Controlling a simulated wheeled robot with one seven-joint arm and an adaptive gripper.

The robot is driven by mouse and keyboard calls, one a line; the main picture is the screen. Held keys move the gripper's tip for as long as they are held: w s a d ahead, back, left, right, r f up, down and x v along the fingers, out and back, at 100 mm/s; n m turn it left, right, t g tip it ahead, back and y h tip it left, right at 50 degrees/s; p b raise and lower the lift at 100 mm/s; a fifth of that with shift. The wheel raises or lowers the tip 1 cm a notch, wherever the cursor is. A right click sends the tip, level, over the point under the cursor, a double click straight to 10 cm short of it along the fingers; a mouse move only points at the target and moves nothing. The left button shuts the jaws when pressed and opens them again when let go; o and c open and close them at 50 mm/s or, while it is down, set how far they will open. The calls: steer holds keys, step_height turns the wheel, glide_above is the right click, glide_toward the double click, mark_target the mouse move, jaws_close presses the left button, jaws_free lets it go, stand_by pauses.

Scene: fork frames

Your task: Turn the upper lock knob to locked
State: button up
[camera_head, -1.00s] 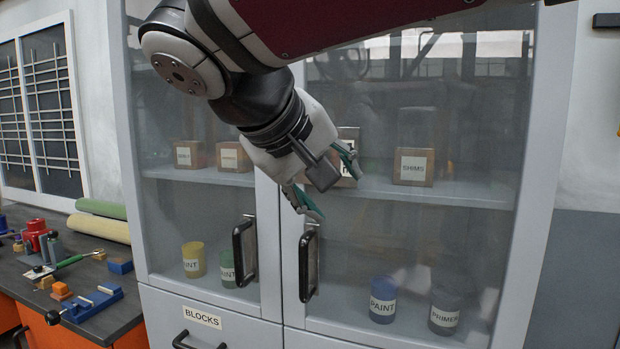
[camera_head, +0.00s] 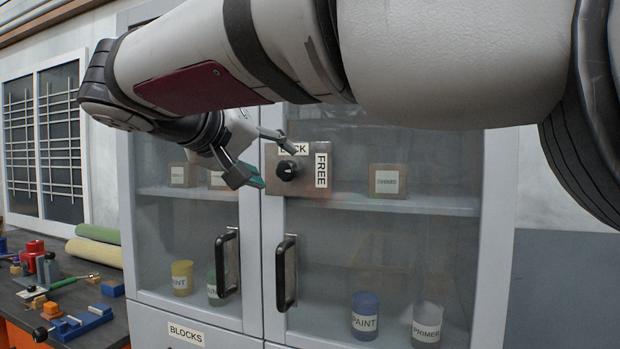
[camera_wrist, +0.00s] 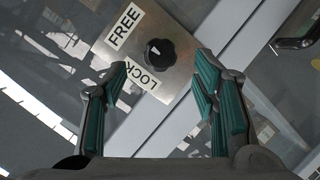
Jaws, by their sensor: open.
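The upper lock knob (camera_head: 288,170) is a round black knob on a square metal plate (camera_head: 305,185) fixed to the cabinet's door near the seam. The plate carries a "LOCK" label above the knob and a "FREE" label to its right. My gripper (camera_head: 277,160) is open just left of the knob, with teal finger pads. In the wrist view the knob (camera_wrist: 160,52) lies ahead of my open gripper (camera_wrist: 160,84), beyond the fingertips and roughly centred between them. A white pointer mark shows on the knob, but its exact direction is hard to tell. Nothing is between the fingers.
The glass cabinet has two black door handles (camera_head: 286,273) (camera_head: 227,264) below the plate. Paint cans (camera_head: 365,316) and labelled boxes (camera_head: 388,181) stand behind the glass. A cluttered dark workbench (camera_head: 75,290) is at the left.

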mark_target(283, 168)
steer(key=shift+b+x, duration=0.35)
steer(key=shift+x, duration=2.35)
steer(key=c, duration=1.2)
